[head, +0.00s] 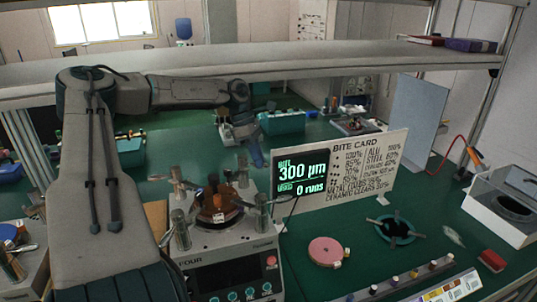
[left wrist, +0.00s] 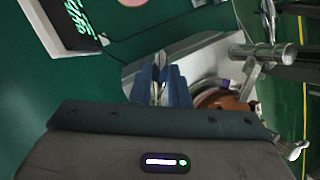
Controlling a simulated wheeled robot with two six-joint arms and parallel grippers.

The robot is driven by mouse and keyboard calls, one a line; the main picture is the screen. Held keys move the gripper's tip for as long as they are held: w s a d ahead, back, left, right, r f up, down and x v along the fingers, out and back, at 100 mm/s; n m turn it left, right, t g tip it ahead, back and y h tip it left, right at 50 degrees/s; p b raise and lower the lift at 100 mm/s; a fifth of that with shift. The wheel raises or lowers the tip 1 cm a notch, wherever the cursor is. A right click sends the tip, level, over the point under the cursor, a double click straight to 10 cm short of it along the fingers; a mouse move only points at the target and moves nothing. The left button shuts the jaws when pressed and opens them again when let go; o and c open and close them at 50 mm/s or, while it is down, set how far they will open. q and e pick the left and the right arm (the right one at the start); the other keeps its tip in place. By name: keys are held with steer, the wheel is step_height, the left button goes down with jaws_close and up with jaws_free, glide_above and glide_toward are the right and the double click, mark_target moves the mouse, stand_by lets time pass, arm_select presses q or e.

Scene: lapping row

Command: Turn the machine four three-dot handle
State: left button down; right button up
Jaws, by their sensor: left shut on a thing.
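Machine four (head: 225,240) has a "FOUR" label, a front panel with a dark screen and an amber round part (head: 216,205) on top. Several metal post handles stand around its top, including a front-left one (head: 180,230) and a right one (head: 262,203). My left gripper (head: 249,152) reaches over the machine's back right. In the left wrist view its blue fingers (left wrist: 160,85) are shut on a slim metal handle (left wrist: 160,62). Another metal handle (left wrist: 265,52) stands free to the right there. The dot marks are too small to read. My right gripper is not seen.
A black display (head: 300,172) reading 300 µm and 0 runs, and a white bite card (head: 365,165), stand behind to the right. A pink disc (head: 326,251), a dark ring (head: 397,228) and a strip of small pieces (head: 425,280) lie on the green table. A grey shelf beam crosses above.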

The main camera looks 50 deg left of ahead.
arm_select(q)
steer(key=m+b, duration=0.1)
steer(key=m+g+b, duration=0.1)
steer(key=b, duration=0.1)
steer(key=shift+s+d+f+m, duration=0.2)
steer(key=shift+s+d+m, duration=0.15)
steer(key=shift+s+m, duration=0.05)
steer(key=m, duration=0.1)
steer(key=m+g+b, duration=0.1)
steer(key=s+m, duration=0.1)
steer(key=shift+s+d+r+g+b, duration=0.1)
steer(key=shift+d+r+g+b, duration=0.2)
steer(key=shift+b, duration=0.1)
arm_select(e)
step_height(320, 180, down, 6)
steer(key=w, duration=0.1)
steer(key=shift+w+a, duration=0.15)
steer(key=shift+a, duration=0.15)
arm_select(q)
steer(key=shift+m, duration=0.3)
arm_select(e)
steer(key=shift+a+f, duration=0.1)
arm_select(q)
steer(key=c, duration=1.6)
jaws_free()
steer(key=shift+o, duration=1.1)
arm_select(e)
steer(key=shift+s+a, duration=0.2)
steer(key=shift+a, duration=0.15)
